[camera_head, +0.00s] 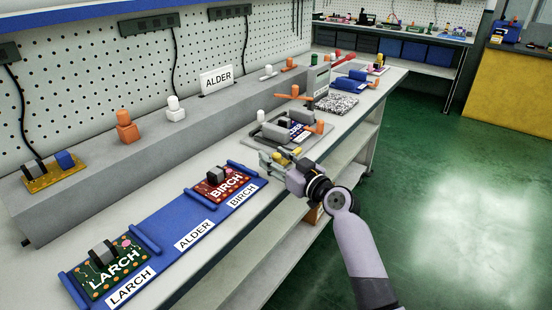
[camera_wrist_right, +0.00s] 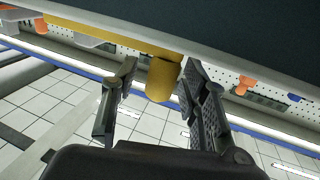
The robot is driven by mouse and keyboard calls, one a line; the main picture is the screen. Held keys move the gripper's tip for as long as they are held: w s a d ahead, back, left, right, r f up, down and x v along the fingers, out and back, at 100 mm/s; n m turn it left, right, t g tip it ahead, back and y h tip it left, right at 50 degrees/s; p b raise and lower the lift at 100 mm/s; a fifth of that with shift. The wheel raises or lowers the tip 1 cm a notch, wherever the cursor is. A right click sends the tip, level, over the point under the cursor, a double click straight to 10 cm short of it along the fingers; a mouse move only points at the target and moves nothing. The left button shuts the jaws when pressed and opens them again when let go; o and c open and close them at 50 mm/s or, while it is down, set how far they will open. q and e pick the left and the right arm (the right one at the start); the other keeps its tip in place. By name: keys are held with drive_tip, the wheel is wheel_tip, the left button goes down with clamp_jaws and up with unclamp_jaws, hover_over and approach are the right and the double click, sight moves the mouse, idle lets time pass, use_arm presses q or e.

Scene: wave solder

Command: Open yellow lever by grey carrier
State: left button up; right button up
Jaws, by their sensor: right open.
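The grey carrier (camera_head: 262,139) lies flat on the bench in the middle of the head view, with a board labelled in white and grey blocks on it. The yellow lever (camera_head: 297,151) shows as a small bit at its near edge, mostly hidden by my right gripper (camera_head: 275,160). In the right wrist view, the yellow lever is a long bar ending in a rounded knob (camera_wrist_right: 163,79). My right gripper (camera_wrist_right: 157,92) is open, with its fingers on either side of the knob. I cannot tell whether either finger touches it. My left gripper is not in view.
A blue rack (camera_head: 197,235) holds the LARCH board (camera_head: 115,266) and the BIRCH board (camera_head: 224,185); its ALDER place is bare. An orange lever (camera_head: 318,127) stands at the carrier's right side. An ALDER sign (camera_head: 217,80) stands on the grey ledge. The green floor at right is clear.

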clamp_jaws()
idle(0.3)
idle(0.6)
